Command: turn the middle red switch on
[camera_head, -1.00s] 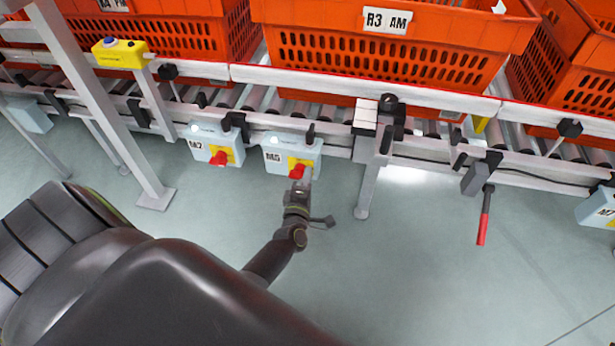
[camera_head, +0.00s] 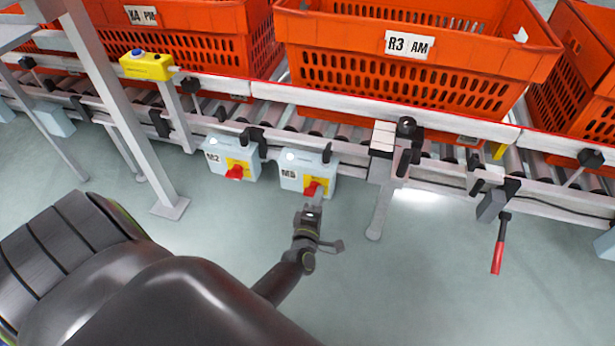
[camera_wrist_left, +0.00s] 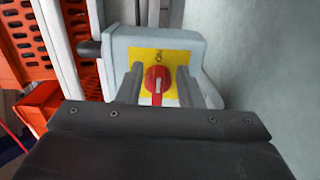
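The red switch (camera_head: 312,187) sits on a yellow plate on the light blue box marked M5 (camera_head: 291,176), below the conveyor rail. In the left wrist view the same red knob (camera_wrist_left: 158,82) has a white line pointing roughly along the fingers, and an ON mark (camera_wrist_left: 158,57) shows above it on the yellow plate. My left gripper (camera_head: 313,203) is just in front of this switch. In the wrist view its two fingers (camera_wrist_left: 157,88) are open, one on each side of the knob, with yellow plate visible in the gaps. My right gripper is not in view.
Box M2 (camera_head: 226,157) with another red switch (camera_head: 235,172) stands just left of M5. A grey conveyor leg (camera_head: 381,215) is to the right, with a red-handled lever (camera_head: 498,256) farther right. Orange totes (camera_head: 430,60) stand on the conveyor. The floor in front is clear.

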